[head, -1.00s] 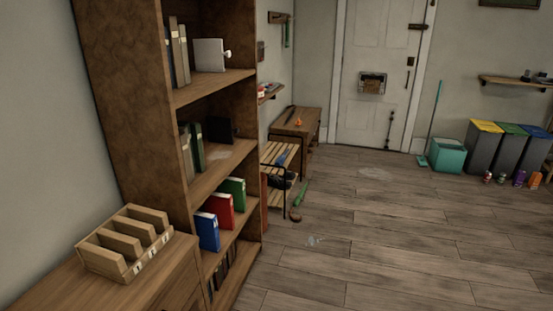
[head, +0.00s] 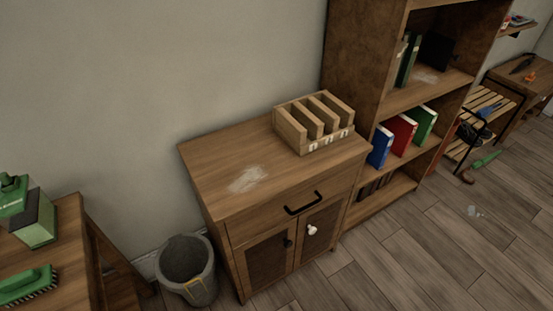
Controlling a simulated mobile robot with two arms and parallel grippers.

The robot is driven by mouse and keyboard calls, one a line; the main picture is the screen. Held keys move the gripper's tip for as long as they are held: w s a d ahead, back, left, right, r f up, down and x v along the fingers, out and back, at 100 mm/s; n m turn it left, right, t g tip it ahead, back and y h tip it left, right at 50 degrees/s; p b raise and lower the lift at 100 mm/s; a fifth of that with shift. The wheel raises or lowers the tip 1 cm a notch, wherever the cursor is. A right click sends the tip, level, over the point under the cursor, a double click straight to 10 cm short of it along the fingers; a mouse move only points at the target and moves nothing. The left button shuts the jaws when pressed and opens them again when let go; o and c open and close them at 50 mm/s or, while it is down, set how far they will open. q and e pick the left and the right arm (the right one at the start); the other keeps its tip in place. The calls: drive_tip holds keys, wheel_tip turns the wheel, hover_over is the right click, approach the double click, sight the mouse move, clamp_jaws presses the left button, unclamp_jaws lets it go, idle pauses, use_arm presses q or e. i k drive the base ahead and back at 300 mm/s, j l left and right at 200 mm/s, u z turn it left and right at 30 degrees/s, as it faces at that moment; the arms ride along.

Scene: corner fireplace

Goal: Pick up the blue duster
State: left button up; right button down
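No thing that I can clearly tell as the blue duster is in view. A small blue item (head: 488,108) lies on the slatted rack at the right; it is too small to tell what it is. Neither of my grippers is in view.
A wooden cabinet (head: 215,185) with a slotted wooden organiser (head: 312,130) and a pale dusty patch (head: 248,179) stands mid-view. A grey bin (head: 187,268) is to its left, then a table (head: 75,255) with green tools. A bookshelf (head: 352,60) stands right. The floor (head: 430,250) at lower right is mostly clear.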

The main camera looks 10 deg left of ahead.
sight(486, 112)
drive_tip(key=l+z, duration=0.1)
drive_tip(key=z, duration=0.35)
drive_tip(key=i+z, duration=0.1)
drive_tip(key=z, duration=0.3)
drive_tip(key=i+l+z, duration=0.1)
drive_tip(key=z, duration=0.8)
drive_tip(key=i, duration=6.15)
drive_tip(key=i+u, duration=0.1)
drive_tip(key=u, duration=0.35)
drive_tip(key=i+u, duration=0.1)
drive_tip(key=u, duration=0.35)
drive_tip(key=i+l+u, duration=0.1)
drive_tip(key=u, duration=0.35)
drive_tip(key=i+l+u, duration=0.1)
drive_tip(key=u, duration=0.35)
